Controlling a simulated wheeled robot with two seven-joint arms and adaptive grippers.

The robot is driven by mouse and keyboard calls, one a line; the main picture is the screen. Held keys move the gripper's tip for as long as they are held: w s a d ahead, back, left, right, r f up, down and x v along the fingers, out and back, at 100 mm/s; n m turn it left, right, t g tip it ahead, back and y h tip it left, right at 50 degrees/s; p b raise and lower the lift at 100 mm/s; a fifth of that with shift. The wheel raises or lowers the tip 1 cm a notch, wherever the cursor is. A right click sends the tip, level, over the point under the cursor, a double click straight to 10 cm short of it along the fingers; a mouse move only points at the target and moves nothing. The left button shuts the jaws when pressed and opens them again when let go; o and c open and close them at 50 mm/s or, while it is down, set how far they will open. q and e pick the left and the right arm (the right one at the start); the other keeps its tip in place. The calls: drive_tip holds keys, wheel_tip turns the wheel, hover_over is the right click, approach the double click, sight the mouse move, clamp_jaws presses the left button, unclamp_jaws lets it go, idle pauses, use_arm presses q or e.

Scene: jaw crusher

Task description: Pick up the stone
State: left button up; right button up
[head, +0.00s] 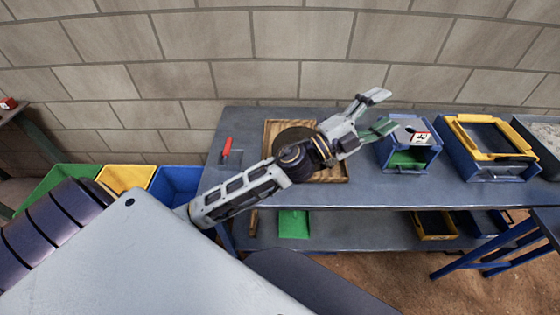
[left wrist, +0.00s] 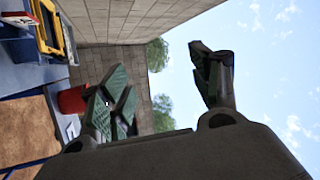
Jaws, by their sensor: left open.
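I cannot make out a stone for certain in either view. In the head view a wooden tray (head: 340,172) lies on the grey bench, partly hidden by my left arm. A dark rounded shape shows over the tray beside my wrist; I cannot tell whether it is a stone or part of my arm. My left gripper (head: 388,110) is open and empty, above the bench and right of the tray, its fingers pointing up and right. In the left wrist view its fingers (left wrist: 160,85) are spread wide against wall and sky. My right gripper is not in view.
On the grey bench (head: 460,195) stand a blue box (head: 425,160) with a green inside and a yellow-framed blue box (head: 492,175). A red-handled tool (head: 227,148) lies at left. Green, yellow (head: 127,176) and blue bins stand left. A brick wall (head: 230,80) closes the back.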

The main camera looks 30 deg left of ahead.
use_arm(q)
drive_tip(key=s+d+f+m+g+h, duration=0.4)
drive_tip(key=d+m+g, duration=0.3)
drive_tip(key=m+g, duration=0.5)
drive_tip(key=a+f+m+g+y, duration=0.35)
drive_tip(key=f+m+y, duration=0.2)
drive_tip(key=f, duration=0.45)
drive_tip(key=w+a+f+m+g+y, duration=0.1)
drive_tip(key=a+f+y, duration=0.25)
drive_tip(key=a, duration=0.35)
drive_tip(key=w+a+f+y, duration=0.1)
drive_tip(key=a+f+y, duration=0.1)
drive_tip(key=a+y, duration=0.35)
drive_tip(key=w+a+r+n+y, duration=0.1)
drive_tip(key=a+y, duration=0.3)
drive_tip(key=a, duration=1.3)
drive_tip(key=shift+w+r+n, duration=0.3)
drive_tip(key=shift+w+n, duration=0.05)
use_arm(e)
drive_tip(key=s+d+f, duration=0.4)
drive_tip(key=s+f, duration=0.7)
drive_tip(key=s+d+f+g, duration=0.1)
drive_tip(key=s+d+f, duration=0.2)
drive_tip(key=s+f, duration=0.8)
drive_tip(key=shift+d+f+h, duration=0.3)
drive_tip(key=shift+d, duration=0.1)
use_arm(q)
drive_tip(key=shift+f+g, duration=0.1)
drive_tip(key=shift+g, duration=0.15)
